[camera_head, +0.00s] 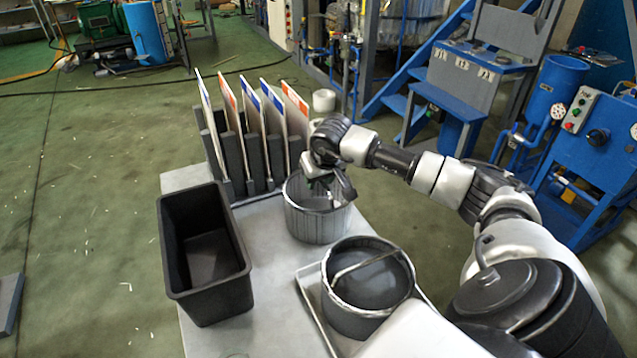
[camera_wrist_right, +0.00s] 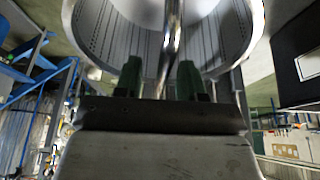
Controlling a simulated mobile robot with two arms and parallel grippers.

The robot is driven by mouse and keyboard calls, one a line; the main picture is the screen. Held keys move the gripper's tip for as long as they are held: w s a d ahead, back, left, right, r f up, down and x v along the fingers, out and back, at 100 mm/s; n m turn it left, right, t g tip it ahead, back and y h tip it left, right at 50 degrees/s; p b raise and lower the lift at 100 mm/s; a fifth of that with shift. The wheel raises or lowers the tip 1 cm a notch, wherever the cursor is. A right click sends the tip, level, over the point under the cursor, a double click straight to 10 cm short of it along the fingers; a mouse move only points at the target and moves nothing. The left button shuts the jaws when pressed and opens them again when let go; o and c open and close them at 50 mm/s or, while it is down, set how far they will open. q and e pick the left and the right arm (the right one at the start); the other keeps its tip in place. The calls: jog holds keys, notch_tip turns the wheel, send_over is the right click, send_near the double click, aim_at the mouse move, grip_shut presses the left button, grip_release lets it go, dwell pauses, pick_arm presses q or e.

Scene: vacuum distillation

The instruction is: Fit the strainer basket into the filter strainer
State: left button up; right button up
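A grey-white strainer basket (camera_head: 318,222) with ribbed walls stands at the far end of the table. In the wrist view its perforated wall (camera_wrist_right: 110,40) and thin metal handle (camera_wrist_right: 172,40) show close up. My right gripper (camera_head: 325,192) is at the basket's top. A blue open-topped cylinder (camera_head: 556,95) at the right may be the filter strainer. My left gripper is not in view.
A second, dark-filled basket (camera_head: 340,308) with a handle sits in a shallow tray (camera_head: 312,296). A black bin (camera_head: 205,303) stands on the grey table (camera_head: 268,235). A rack of panels (camera_head: 240,150) lines the far edge. Blue equipment (camera_head: 600,135) stands at the right.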

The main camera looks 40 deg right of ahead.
jog(key=shift+f, duration=0.1)
grip_shut()
dwell(1.2)
